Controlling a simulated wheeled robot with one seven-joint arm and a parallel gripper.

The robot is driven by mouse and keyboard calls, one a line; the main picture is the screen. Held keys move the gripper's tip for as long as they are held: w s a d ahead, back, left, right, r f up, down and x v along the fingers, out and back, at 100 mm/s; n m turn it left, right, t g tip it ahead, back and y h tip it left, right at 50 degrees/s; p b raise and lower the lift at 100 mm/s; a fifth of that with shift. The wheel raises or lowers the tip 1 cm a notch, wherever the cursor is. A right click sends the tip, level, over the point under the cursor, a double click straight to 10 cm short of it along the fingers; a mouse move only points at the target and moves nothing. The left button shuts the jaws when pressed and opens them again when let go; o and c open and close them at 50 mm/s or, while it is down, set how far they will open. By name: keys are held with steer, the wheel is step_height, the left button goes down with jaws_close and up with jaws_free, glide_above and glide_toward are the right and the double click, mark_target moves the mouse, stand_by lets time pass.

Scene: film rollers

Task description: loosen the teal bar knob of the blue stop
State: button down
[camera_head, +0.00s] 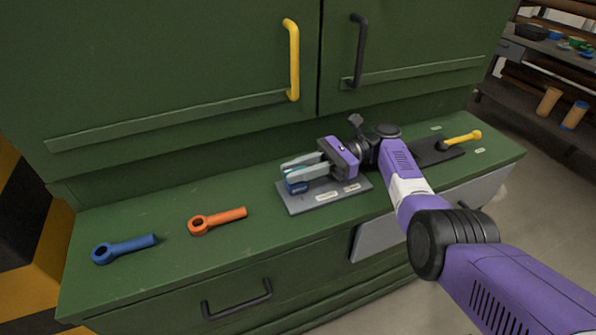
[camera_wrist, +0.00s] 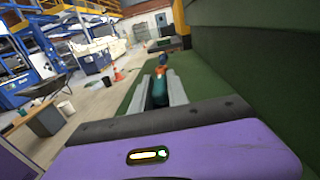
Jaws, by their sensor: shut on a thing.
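The blue stop (camera_head: 297,187) sits on a grey base plate (camera_head: 325,197) on the green counter, partly hidden under my gripper. My gripper (camera_head: 288,171) reaches over it from the right, its fingers pointing left. In the wrist view the teal bar knob (camera_wrist: 158,92) shows between the two grey fingers, and my gripper (camera_wrist: 160,93) is shut on it. In the head view the fingers hide most of the knob. I cannot tell how far the knob is turned.
An orange ring-ended tool (camera_head: 218,221) and a blue one (camera_head: 124,248) lie on the counter to the left. A dark plate with a yellow-handled lever (camera_head: 460,140) stands to the right. Green cabinet doors with a yellow handle (camera_head: 293,60) and a black one rise behind.

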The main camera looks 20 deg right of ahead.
mark_target(307, 166)
steer(key=c, duration=1.4)
jaws_free()
steer(key=shift+w+f, duration=0.1)
steer(key=shift+w, duration=0.05)
steer(key=shift+o, duration=0.2)
steer(key=shift+d, duration=0.1)
steer(key=shift+d+b, duration=0.6)
steer(key=shift+d, duration=0.55)
steer(key=d+b, duration=0.3)
steer(key=shift+w+f, duration=0.15)
steer(key=shift+f, duration=0.1)
steer(key=shift+w+d+b, duration=0.1)
steer(key=shift+d+b, duration=0.45)
steer(key=shift+b, duration=0.45)
steer(key=shift+d+r+b, duration=0.2)
steer(key=shift+d+b, duration=0.4)
steer(key=shift+b, duration=0.2)
steer(key=shift+d, duration=0.1)
